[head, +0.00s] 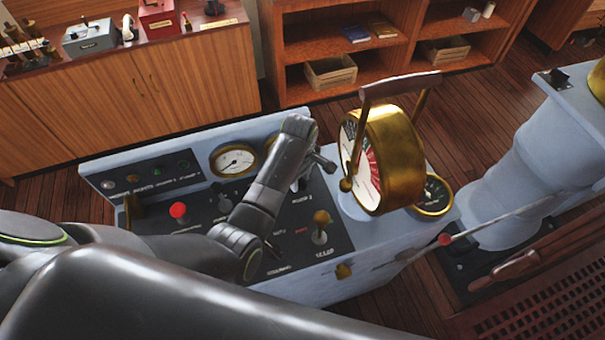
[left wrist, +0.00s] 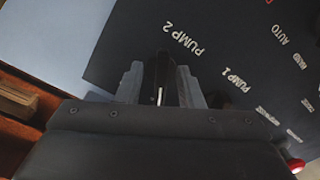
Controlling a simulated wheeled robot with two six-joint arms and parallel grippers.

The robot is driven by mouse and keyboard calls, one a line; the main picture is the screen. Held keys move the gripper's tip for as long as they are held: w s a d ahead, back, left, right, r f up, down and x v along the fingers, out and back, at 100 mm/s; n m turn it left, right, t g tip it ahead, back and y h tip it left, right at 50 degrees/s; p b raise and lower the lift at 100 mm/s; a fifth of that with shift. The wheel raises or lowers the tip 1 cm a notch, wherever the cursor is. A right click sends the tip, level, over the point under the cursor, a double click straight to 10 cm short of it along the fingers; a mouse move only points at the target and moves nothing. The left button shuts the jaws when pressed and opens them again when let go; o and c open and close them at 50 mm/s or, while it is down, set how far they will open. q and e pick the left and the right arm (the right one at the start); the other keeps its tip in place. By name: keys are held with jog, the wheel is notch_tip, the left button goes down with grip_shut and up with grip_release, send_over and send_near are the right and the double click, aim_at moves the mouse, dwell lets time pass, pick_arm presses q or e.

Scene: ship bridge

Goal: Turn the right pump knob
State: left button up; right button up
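The pump panel (head: 190,215) is the dark top of a pale blue console. In the left wrist view the right pump knob (left wrist: 161,88), dark with a white line, stands by the PUMP 2 lettering (left wrist: 181,39). A dark shape by PUMP 1 is mostly hidden behind a finger. My right gripper is not in view.
A large brass gauge (head: 392,160) with a handle stands close right of my left gripper. A round dial (head: 233,161), a red knob (head: 178,210) and a brass lever (head: 321,222) are around the panel. Wooden cabinets (head: 140,85) line the back.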

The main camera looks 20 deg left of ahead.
pick_arm(q)
jog(key=shift+s, duration=0.15)
jog(key=shift+r, duration=0.1)
jog(key=shift+c, duration=1.1)
jog(key=c, duration=0.4)
grip_shut()
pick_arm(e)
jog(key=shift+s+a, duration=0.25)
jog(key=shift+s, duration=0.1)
